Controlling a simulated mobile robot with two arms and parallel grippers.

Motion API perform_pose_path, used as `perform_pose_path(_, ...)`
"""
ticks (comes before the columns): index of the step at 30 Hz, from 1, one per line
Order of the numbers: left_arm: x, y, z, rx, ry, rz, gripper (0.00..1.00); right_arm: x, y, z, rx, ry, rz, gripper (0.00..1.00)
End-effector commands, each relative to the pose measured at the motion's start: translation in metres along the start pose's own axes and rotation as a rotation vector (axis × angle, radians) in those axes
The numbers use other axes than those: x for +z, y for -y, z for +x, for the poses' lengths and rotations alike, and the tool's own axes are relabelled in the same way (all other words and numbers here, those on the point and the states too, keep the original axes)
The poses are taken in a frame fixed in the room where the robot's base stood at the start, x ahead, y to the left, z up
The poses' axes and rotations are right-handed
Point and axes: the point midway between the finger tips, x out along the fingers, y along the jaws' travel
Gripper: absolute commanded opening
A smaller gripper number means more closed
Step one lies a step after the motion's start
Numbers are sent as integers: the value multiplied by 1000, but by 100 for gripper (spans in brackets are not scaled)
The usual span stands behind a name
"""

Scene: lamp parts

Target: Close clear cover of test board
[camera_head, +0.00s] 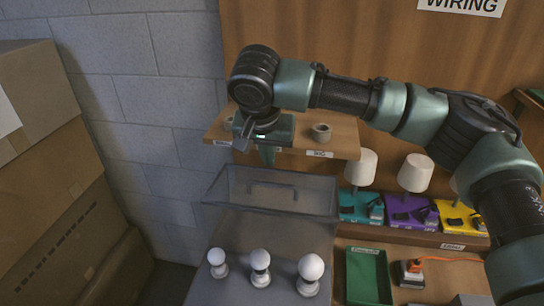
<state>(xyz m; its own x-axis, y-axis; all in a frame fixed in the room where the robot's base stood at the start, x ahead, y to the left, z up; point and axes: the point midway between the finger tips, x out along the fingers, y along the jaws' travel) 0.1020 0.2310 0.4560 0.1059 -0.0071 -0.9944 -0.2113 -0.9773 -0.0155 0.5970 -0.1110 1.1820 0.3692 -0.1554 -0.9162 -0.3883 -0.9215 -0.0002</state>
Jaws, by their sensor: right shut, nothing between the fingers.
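The clear cover (232,188) is a see-through grey box-like lid with a dark handle. It stands raised behind the test board (237,293), so the board's bulbs are uncovered. Three white round bulbs stand upright on the board: left (217,257), middle (260,260) and right (311,268). My right gripper (267,158) is shut and empty, pointing down above the cover's back edge, near the shelf. Whether it touches the cover cannot be told. My left gripper is not in view.
A wooden shelf (340,139) with a small grey ring (321,131) is behind my right gripper. White lamps on teal (352,207), purple (402,214) and yellow bases stand right of the cover. A green tray (367,277) is right of the board. Cardboard boxes (40,190) stand left.

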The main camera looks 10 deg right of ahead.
Motion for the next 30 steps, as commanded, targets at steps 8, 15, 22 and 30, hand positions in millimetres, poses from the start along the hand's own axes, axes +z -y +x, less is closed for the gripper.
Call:
perform_pose_path(8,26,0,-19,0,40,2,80,-1,-1,49,4,2,0,0)
perform_pose_path(15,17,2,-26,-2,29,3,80,0,0,80,1,1,1,0)
perform_pose_path(22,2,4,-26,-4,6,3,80,0,0,88,0,0,0,0)
perform_pose_path(30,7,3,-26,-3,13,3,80,0,0,88,0,-2,0,0)
